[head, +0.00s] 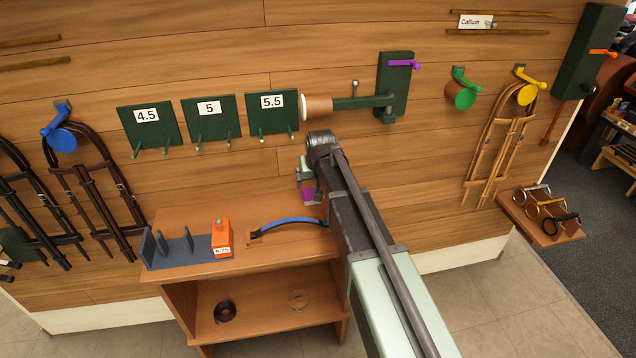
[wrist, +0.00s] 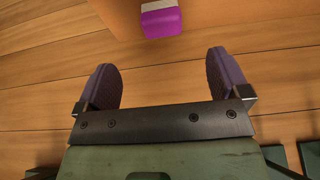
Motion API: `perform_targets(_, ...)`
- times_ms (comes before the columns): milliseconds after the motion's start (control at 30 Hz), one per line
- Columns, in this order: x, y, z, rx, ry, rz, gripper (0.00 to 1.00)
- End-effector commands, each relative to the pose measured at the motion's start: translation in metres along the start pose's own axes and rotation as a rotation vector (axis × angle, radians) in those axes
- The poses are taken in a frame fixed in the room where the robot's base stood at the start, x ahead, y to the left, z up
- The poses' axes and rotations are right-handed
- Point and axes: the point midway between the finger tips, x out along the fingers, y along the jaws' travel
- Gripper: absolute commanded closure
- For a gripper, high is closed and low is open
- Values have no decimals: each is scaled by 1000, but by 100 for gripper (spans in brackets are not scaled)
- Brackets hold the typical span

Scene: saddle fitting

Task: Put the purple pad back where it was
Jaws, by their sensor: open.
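The purple pad (wrist: 161,22) shows at the top of the wrist view, a small block with a pale band, against a brown surface. In the head view the purple pad (head: 308,196) is partly visible just below my gripper (head: 306,172), near the back of the wooden shelf unit (head: 178,216). My gripper in the wrist view (wrist: 172,75) is open, with nothing between its two dark fingers. The pad lies just beyond the fingertips, apart from them. A grey slotted rack (head: 178,251) stands on the shelf top, with an orange block (head: 221,238) at its right end.
A curved blue strip (head: 289,224) lies on the shelf top, right of the rack. A dark ring (head: 226,312) lies on the lower shelf. On the wall are plates marked 4.5, 5 and 5.5 (head: 272,113), and a green bracket (head: 397,85) with a purple lever.

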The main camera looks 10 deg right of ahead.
Motion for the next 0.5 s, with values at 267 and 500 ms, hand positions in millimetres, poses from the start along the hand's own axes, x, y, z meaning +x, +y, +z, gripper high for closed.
perform_targets(267, -72, 4, 215, -10, -281, 0, 6)
perform_targets(500, -95, 5, 273, -15, -388, -1, 6)
